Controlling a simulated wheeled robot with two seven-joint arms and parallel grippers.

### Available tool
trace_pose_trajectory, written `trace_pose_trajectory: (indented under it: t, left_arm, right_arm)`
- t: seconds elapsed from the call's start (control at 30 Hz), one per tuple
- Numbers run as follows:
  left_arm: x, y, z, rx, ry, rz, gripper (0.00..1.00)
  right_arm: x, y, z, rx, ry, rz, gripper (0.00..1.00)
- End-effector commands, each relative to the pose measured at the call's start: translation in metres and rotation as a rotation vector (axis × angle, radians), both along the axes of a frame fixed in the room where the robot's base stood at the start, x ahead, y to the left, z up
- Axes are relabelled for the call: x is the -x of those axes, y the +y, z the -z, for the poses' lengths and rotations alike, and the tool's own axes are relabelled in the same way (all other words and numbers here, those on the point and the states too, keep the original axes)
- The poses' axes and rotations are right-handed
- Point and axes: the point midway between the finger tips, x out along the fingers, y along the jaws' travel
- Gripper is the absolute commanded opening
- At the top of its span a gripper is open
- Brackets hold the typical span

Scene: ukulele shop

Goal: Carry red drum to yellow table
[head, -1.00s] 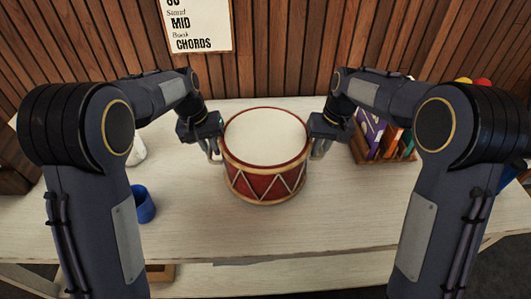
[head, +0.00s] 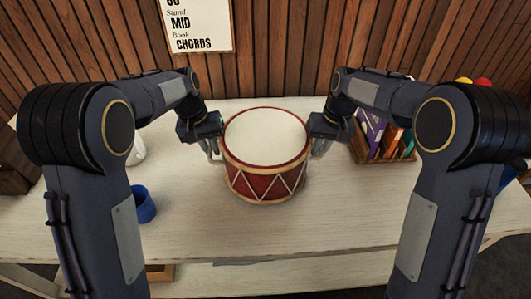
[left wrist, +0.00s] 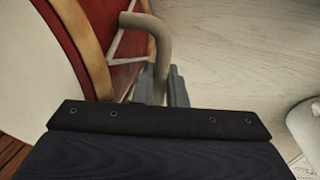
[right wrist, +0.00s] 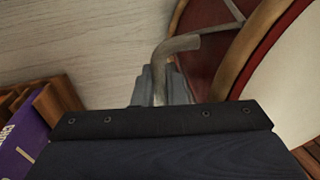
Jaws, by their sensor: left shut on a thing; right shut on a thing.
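The red drum (head: 264,180) stands upright at the middle of a pale wooden table, with a cream top, tan hoops and white zigzag cords. My left gripper (head: 214,150) is at its left side, shut on a grey bent handle, which shows in the left wrist view (left wrist: 152,35). My right gripper (head: 318,148) is at its right side, shut on the matching handle, seen in the right wrist view (right wrist: 175,47). I cannot tell whether the drum's base touches the table. No yellow table is in view.
The pale table (head: 330,220) is clear in front of the drum. A blue cup (head: 144,205) and a white object (head: 138,150) are at left. A wooden rack (head: 385,155) with colourful books is at right. A slatted wall (head: 285,60) with a poster (head: 198,25) stands close behind.

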Motion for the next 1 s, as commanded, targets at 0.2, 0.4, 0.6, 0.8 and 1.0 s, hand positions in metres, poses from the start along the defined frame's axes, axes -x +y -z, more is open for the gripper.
trace_pose_trajectory:
  t: [0.2, 0.4, 0.6, 0.8, 1.0]
  left_arm:
    - [0.0, 0.0, -0.001, 0.0, -0.002, 0.0, 0.0]
    - [0.0, 0.0, -0.001, 0.0, -0.002, 0.0, 0.0]
    - [-0.001, 0.0, -0.003, 0.001, -0.004, -0.001, 0.0]
    - [-0.001, 0.0, -0.01, 0.001, -0.004, -0.001, 0.0]
    - [-0.001, 0.0, -0.029, 0.001, -0.004, -0.001, 0.0]
  right_arm:
    - [0.0, 0.0, -0.001, 0.0, -0.001, 0.0, 0.0]
    - [0.0, 0.0, -0.001, 0.0, -0.001, 0.0, 0.0]
    - [-0.001, 0.0, -0.002, 0.0, -0.004, 0.001, 0.0]
    - [-0.001, 0.0, -0.01, 0.0, -0.003, 0.001, 0.0]
    - [-0.001, 0.0, -0.029, 0.0, -0.003, 0.001, 0.0]
